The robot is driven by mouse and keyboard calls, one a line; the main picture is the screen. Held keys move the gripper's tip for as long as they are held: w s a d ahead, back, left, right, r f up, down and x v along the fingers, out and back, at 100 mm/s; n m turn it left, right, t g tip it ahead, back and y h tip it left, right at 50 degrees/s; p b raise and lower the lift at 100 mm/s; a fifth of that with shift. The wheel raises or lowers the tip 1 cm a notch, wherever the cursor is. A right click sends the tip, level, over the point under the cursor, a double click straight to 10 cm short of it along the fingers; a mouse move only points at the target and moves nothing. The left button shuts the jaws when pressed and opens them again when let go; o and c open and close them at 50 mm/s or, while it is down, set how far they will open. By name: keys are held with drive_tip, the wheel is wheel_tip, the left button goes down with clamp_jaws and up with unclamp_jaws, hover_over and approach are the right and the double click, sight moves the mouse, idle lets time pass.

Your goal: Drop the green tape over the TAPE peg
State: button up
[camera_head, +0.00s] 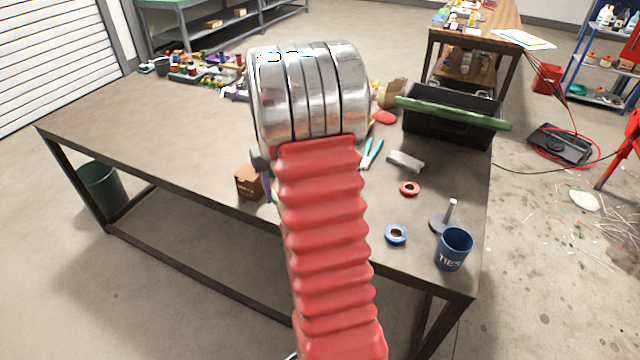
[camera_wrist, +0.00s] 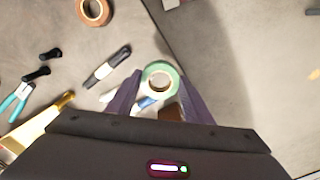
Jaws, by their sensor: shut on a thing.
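The green tape (camera_wrist: 160,67) is a roll between the two dark purple fingers of my gripper (camera_wrist: 160,80) in the wrist view. The fingers are shut on its sides, and its hole faces the camera. In the head view my red arm hides the tape and most of the gripper. An upright metal peg (camera_head: 450,211) on a round grey base (camera_head: 438,225) stands near the right edge of the workbench (camera_head: 150,125), well to the right of my arm. No label is readable on it.
Near the peg are a blue mug (camera_head: 454,250), a blue tape roll (camera_head: 388,236) and a red tape roll (camera_head: 409,194). A black bin with a green bar (camera_head: 455,110) stands behind. A small brown box (camera_head: 247,182) is beside my arm. The wrist view shows a black marker (camera_wrist: 107,67) beside the gripper.

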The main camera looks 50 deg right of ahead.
drive_tip(key=w+a+n, duration=0.2)
drive_tip(key=w+a, duration=0.1)
drive_tip(key=a, duration=0.8)
drive_tip(key=w+a+n, duration=0.1)
drive_tip(key=w+a, duration=0.3)
drive_tip(key=a, duration=0.7)
drive_tip(key=w+a+n, duration=0.2)
drive_tip(key=w+a, duration=0.2)
drive_tip(key=a, duration=0.8)
drive_tip(key=shift+f+n, duration=0.3)
drive_tip(key=shift+f, duration=0.15)
